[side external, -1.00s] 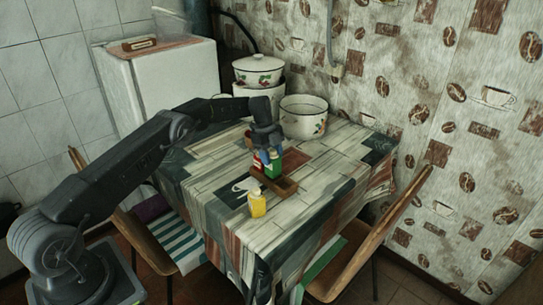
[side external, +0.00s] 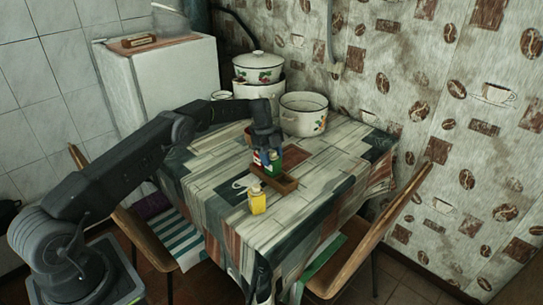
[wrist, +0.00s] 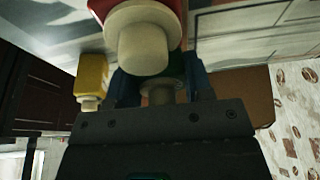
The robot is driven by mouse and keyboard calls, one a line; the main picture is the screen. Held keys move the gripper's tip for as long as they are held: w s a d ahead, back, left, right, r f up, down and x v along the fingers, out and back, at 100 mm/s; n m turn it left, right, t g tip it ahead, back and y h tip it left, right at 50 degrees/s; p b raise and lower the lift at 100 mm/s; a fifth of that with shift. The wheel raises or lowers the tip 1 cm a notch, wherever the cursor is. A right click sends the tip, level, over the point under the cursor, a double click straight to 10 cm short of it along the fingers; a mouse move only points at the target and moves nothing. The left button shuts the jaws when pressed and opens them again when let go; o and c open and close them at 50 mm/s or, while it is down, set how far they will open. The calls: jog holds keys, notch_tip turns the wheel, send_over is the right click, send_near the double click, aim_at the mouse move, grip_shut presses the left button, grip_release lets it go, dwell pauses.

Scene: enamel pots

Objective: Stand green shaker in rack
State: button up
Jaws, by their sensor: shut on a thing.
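My gripper (side external: 267,156) is over the brown rack (side external: 287,187) on the table, with its blue fingers pointing down. It is shut on the green shaker (side external: 275,161), which looks upright at the rack. Whether its base touches the rack floor is hidden. The red shaker (side external: 256,158) stands just left of the green one, partly behind a finger. In the wrist view, my fingers (wrist: 162,88) flank the green shaker's pale cap (wrist: 162,92). The red shaker's large cream cap (wrist: 143,40) is close in front. A yellow shaker (side external: 258,202) stands on the table in front of the rack.
A white pot (side external: 304,117) stands behind the rack, with stacked lidded pots (side external: 258,69) at the back. Wooden chairs (side external: 385,220) flank the table. The patterned tablecloth (side external: 325,190) is clear to the right of the rack.

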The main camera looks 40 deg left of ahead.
jog(key=shift+f, duration=0.65)
jog(key=o, duration=0.9)
jog(key=shift+r, duration=0.1)
notch_tip(320, 180, up, 21)
jog(key=s+d+n+t+y, duration=0.1)
jog(key=s+d+n, duration=0.2)
jog(key=n, duration=0.1)
jog(key=s+d+r+n+t+y, duration=0.1)
jog(key=s+d+r+n, duration=0.4)
jog(key=s+r, duration=0.45)
jog(key=s+d+r+n+t+y, duration=0.1)
jog(key=s+d+r+n, duration=0.15)
jog(key=s, duration=0.55)
jog(key=s+d+r+n+t, duration=0.1)
jog(key=s+d+n, duration=0.15)
jog(key=s, duration=0.55)
jog(key=s+f+n+t, duration=0.1)
jog(key=s+f+n, duration=0.1)
jog(key=s, duration=0.4)
jog(key=s+d+f+n, duration=0.1)
jog(key=s+f+n, duration=0.1)
jog(key=s, duration=0.4)
jog(key=shift+s+d+f+n+t, duration=0.3)
jog(key=shift+s+f+t, duration=0.1)
jog(key=shift+f, duration=0.3)
